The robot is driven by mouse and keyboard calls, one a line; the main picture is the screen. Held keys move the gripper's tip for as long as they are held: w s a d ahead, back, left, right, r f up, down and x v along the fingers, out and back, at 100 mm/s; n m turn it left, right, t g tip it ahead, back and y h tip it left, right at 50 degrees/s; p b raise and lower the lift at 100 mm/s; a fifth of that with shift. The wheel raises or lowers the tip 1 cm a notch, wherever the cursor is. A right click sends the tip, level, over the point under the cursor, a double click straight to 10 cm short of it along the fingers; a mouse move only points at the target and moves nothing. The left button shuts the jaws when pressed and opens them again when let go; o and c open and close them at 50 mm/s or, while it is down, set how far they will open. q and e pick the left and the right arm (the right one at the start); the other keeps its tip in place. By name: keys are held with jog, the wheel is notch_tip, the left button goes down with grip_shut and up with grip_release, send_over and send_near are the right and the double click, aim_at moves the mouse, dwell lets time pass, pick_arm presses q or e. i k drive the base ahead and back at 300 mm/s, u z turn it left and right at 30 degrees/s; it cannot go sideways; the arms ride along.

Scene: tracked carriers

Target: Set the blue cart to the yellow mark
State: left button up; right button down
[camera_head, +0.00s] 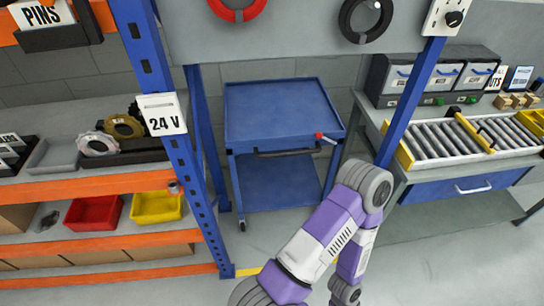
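The blue cart (280,110) stands upright near the middle, behind a blue upright post and my arm. It has a flat, empty top tray, a lower shelf (270,180) and a dark handle bar (285,152) along its near side. A short lever with a red knob (320,136) sticks out at its right front. A small yellow strip (248,271) shows on the floor nearer to me, partly hidden by my arm; I cannot tell whether it is the yellow mark. My purple and white arm rises from the bottom and bends right of the cart. Neither gripper is visible.
Left is a rack with orange shelves (90,187), a red bin (93,213) and a yellow bin (156,207). Blue posts (165,110) flank the cart. A roller conveyor bench (465,140) stands at right. Grey floor between is open.

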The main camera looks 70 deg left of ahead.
aim_at(271, 126)
jog(key=u, duration=1.4)
jog(key=i, duration=1)
